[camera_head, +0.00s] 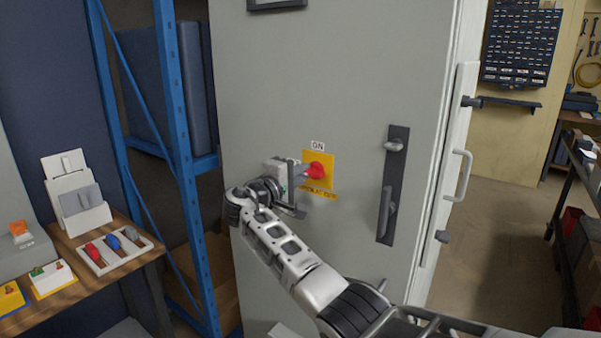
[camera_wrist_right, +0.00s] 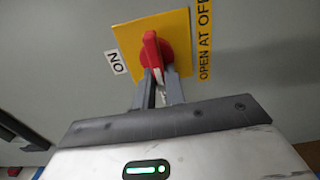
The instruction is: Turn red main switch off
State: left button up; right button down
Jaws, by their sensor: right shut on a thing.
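The red main switch (camera_head: 316,171) is a rotary knob on a yellow plate (camera_head: 326,163) on the grey cabinet door (camera_head: 330,80). A label reading "ON" (camera_head: 317,146) sits above the plate and a yellow label with "OPEN AT OFF" (camera_head: 318,192) below it. My right gripper (camera_head: 305,174) reaches the knob from the left. In the right wrist view the two fingers (camera_wrist_right: 159,85) are shut on the handle of the red knob (camera_wrist_right: 152,50), whose handle points toward the fingers. The fingertips partly hide the handle. My left gripper is not in view.
A dark door latch (camera_head: 393,185) is to the right of the switch. A blue shelf rack (camera_head: 180,140) stands left of the cabinet. A wooden bench (camera_head: 85,250) with a tray of coloured tools (camera_head: 112,250) is at the left. Open floor (camera_head: 500,230) lies right of the cabinet.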

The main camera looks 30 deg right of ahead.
jog(key=c, duration=1.5)
grip_release()
jog(key=shift+o, duration=0.2)
pick_arm(q)
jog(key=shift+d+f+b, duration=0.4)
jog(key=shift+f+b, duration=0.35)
jog(key=shift+b, duration=1.05)
pick_arm(e)
jog(key=v, duration=1.6)
jog(key=shift+f, duration=0.1)
